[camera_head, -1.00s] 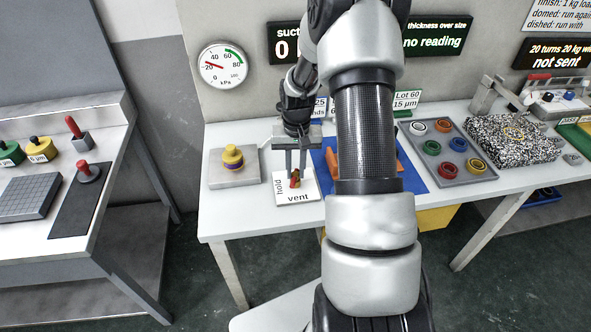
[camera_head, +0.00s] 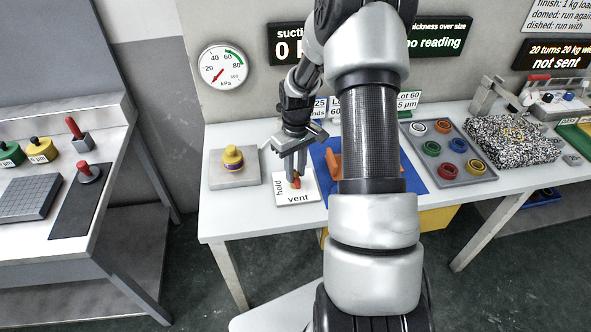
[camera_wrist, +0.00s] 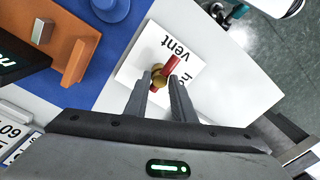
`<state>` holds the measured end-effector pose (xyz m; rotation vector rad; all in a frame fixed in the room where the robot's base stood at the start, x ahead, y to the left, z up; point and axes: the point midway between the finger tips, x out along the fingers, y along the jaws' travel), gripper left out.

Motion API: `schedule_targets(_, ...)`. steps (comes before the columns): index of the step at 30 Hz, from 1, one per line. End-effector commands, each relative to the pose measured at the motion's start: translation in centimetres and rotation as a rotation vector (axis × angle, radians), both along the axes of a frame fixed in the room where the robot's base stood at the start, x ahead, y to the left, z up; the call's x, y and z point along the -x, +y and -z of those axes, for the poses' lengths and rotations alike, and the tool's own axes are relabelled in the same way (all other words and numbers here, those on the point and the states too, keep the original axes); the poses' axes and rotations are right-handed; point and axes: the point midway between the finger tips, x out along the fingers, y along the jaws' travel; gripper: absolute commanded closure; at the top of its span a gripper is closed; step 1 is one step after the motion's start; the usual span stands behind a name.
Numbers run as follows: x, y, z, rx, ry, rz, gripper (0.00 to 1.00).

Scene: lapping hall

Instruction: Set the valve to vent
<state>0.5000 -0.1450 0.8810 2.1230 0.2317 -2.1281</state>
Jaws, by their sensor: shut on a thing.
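The valve is a white plate (camera_head: 309,197) with the words "hold" on its left side and "vent" along its front edge. Its handle (camera_head: 297,184) is red with a brass hub. My gripper (camera_head: 295,181) reaches down from above and is shut on the valve handle. In the wrist view the fingers (camera_wrist: 158,80) stand on either side of the brass hub (camera_wrist: 157,74). The red end of the handle (camera_wrist: 173,62) points toward the "vent" word. The fingers partly hide the handle and the "hold" word there.
A round gauge (camera_head: 236,54) on the wall has its needle at the low end. A yellow knobbed piece (camera_head: 233,158) sits on a grey block left of the valve. An orange fixture (camera_head: 334,165) on a blue mat (camera_head: 415,184) stands close on the right, partly behind my arm.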

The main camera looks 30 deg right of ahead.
Motion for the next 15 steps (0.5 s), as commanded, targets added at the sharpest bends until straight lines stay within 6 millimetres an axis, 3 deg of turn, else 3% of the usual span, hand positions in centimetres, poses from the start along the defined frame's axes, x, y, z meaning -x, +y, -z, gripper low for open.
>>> schedule_targets(12, -0.14, 0.08, -0.06, 0.001, -0.004, -0.015, 0.99)
schedule_targets(13, -0.14, 0.08, -0.06, 0.001, -0.004, -0.015, 0.74)
schedule_targets(15, -0.13, 0.07, -0.06, 0.001, -0.004, -0.014, 0.62)
